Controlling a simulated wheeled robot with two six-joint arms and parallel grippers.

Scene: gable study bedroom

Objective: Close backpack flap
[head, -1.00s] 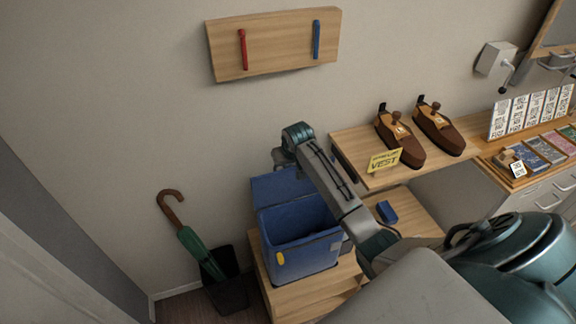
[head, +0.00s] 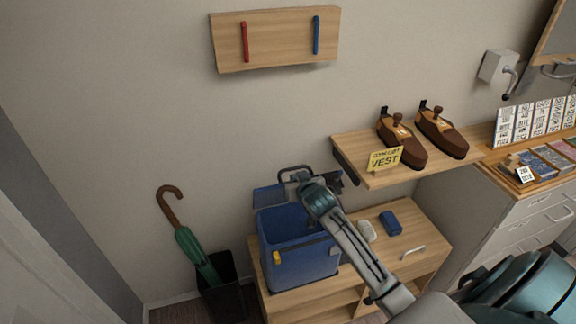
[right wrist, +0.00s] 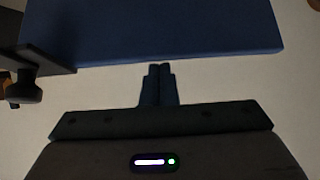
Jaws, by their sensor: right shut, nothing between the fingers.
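The blue backpack (head: 300,262) stands upright on a low wooden bench, its top open and a yellow tag on its front. Its flap (head: 268,196) is raised behind the opening, towards the wall; my right wrist hides part of it. My right arm reaches over the backpack's right rear. In the right wrist view my right gripper (right wrist: 160,70) is shut and empty. Its tips are close below the edge of a broad blue panel (right wrist: 150,28), apparently the flap; I cannot tell if they touch. My left gripper is not in view.
The wooden bench (head: 430,232) also holds a blue box (head: 391,222) and a white object (head: 367,231). A shelf (head: 360,148) with brown shoes overhangs to the right. An umbrella (head: 190,240) in a black bin (head: 224,295) stands left. The wall is close behind.

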